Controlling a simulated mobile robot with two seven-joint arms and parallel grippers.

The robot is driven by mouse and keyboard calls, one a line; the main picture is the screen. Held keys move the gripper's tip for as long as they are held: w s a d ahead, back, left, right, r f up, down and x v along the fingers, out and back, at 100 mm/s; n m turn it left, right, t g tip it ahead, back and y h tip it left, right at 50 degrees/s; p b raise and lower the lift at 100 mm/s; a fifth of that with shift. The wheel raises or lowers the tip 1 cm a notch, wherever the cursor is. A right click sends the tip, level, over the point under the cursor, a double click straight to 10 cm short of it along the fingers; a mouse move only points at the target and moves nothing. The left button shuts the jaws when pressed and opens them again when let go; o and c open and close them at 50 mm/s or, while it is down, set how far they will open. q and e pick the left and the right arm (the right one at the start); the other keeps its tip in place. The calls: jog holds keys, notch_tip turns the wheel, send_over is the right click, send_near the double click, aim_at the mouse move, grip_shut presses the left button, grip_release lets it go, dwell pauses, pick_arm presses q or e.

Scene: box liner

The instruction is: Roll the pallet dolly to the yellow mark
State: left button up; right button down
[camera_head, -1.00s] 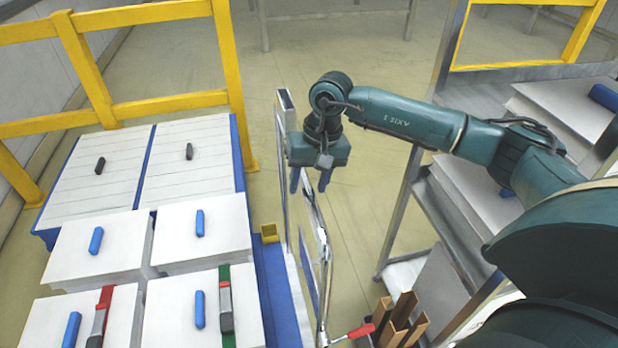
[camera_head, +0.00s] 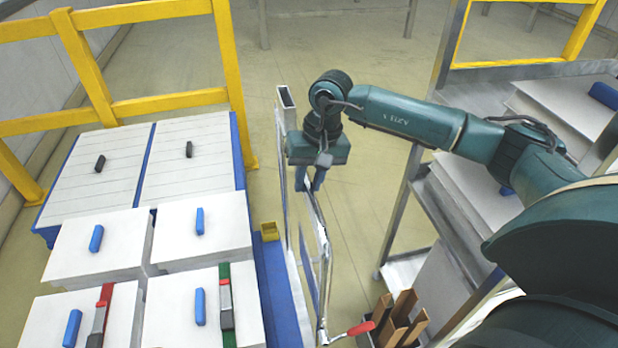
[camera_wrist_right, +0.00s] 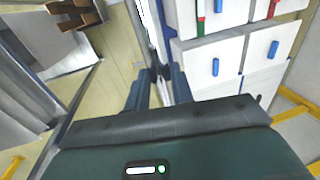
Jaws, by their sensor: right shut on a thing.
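The pallet dolly (camera_head: 272,283) is a blue base at the left, loaded with white lidded boxes. An upright metal push frame (camera_head: 285,150) rises along its right side. My right gripper (camera_head: 309,183) points down at the frame, its fingers shut on one of its bars. In the right wrist view the fingers (camera_wrist_right: 160,75) close around the frame, with the boxes just beyond. The exact grip contact is partly hidden. I cannot make out a yellow floor mark. My left gripper is out of view.
A yellow guard rail (camera_head: 170,102) stands behind the boxes at the left. A metal rack (camera_head: 405,215) with white panels is close at the right. A bin with brown pieces (camera_head: 400,320) and a red-handled clamp (camera_head: 360,328) are at lower right. Open floor (camera_head: 350,95) lies ahead.

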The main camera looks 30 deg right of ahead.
jog(key=shift+s+d+b, duration=0.15)
jog(key=shift+d+b, duration=0.8)
jog(key=c, duration=1.5)
grip_release()
jog(key=shift+s+d, duration=0.1)
jog(key=shift+o, duration=1.3)
jog(key=shift+a, duration=0.2)
jog(key=shift+r, duration=0.1)
notch_tip(320, 180, up, 13)
jog(key=d+b, duration=0.1)
jog(key=d, duration=0.1)
jog(key=shift+s+d+b, duration=0.25)
jog(key=shift+s+b, duration=0.05)
jog(key=shift+b, duration=0.1)
